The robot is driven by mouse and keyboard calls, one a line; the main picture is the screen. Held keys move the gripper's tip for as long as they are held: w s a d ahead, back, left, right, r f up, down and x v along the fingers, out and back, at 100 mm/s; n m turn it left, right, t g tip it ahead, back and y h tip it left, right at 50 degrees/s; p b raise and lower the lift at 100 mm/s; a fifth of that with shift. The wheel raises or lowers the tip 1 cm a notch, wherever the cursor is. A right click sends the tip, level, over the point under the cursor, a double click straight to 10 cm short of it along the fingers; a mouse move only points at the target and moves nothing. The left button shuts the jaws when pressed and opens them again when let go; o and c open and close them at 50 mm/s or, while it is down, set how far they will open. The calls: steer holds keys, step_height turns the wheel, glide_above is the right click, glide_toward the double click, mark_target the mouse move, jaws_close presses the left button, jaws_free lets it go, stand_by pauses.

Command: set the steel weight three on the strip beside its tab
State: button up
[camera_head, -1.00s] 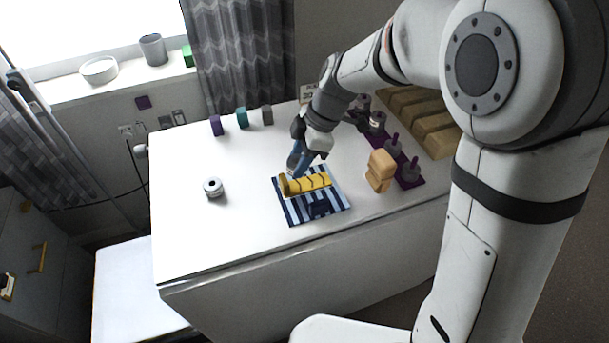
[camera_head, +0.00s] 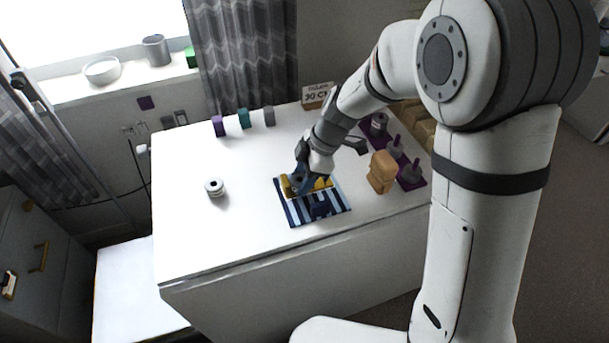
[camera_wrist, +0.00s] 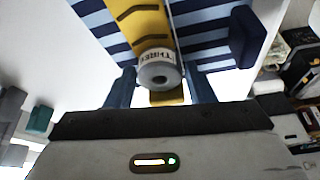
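The steel weight three (camera_wrist: 157,70), a short cylinder with a dark-centred end and "THREE" on its band, sits between my gripper's fingertips (camera_wrist: 160,80). A yellow piece (camera_wrist: 168,97), perhaps the tab, shows just below the weight. In the head view, my gripper (camera_head: 299,182) is low over the left part of the strip (camera_head: 321,184) and hides the weight. The strip lies on a blue striped mat (camera_head: 335,203).
A navy block (camera_head: 320,209) sits on the mat. A second steel weight (camera_head: 214,187) stands to the left. A wooden piece (camera_head: 381,172) and a purple board with pegs (camera_head: 412,182) are right. Small coloured blocks (camera_head: 244,119) line the back. The table's left front is clear.

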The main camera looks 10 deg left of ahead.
steer(key=shift+o, duration=1.3)
steer(key=shift+r, duration=0.1)
steer(key=shift+r+p, duration=0.2)
steer(key=shift+p, duration=0.15)
steer(key=v, duration=1.2)
steer(key=s+d+m+t+h, duration=0.2)
steer(key=s+d+m, duration=0.5)
steer(key=d+m, duration=0.4)
steer(key=s+d+m+t+h, duration=0.2)
steer(key=s+d+m, duration=0.6)
steer(key=d+m, duration=0.3)
steer(key=shift+s+d+r+b, duration=0.15)
steer(key=shift+r+b, duration=0.15)
steer(key=shift+r, duration=0.05)
